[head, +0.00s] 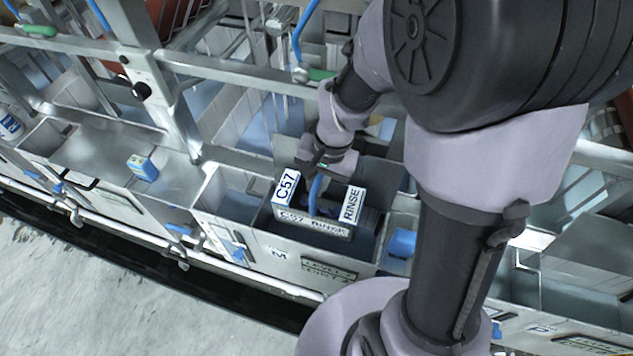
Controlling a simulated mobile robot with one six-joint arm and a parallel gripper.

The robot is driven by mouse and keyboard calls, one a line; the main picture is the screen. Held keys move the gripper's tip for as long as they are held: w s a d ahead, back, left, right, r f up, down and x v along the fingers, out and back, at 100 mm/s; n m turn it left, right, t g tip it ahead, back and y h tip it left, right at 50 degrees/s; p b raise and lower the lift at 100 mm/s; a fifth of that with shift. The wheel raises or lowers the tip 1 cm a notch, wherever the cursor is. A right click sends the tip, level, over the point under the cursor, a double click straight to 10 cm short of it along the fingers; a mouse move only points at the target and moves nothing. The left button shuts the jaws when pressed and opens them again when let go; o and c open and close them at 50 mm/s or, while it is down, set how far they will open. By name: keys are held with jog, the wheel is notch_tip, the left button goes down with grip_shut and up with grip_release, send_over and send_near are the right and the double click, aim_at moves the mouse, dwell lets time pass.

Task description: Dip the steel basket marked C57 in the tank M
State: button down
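The steel basket marked C57 (312,224) has white labels reading C57 and RINSE and a blue handle (316,194). My gripper (319,172) is directly above the basket, at the top of the handle, and appears shut on it. Its fingertips are small and partly hidden. Tank M (279,254) carries the letter M on its front wall. The basket is at the mouth of this tank, with its labelled top showing around rim height. How deep its lower part sits is hidden by the front wall.
Neighbouring tanks stand in a row on both sides, with a blue-and-white box (142,167) at the left and a blue item (402,242) to the right. A metal rail frame (180,62) runs behind. A pipe (110,237) runs along the front. The grey floor (110,310) is clear.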

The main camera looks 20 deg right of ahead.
jog(key=shift+s+f, duration=0.1)
jog(key=shift+s, duration=0.1)
notch_tip(320, 180, down, 24)
jog(key=b, duration=2.3)
jog(key=shift+s, duration=0.1)
notch_tip(320, 180, up, 24)
jog(key=p, duration=2)
jog(key=shift+f, duration=0.25)
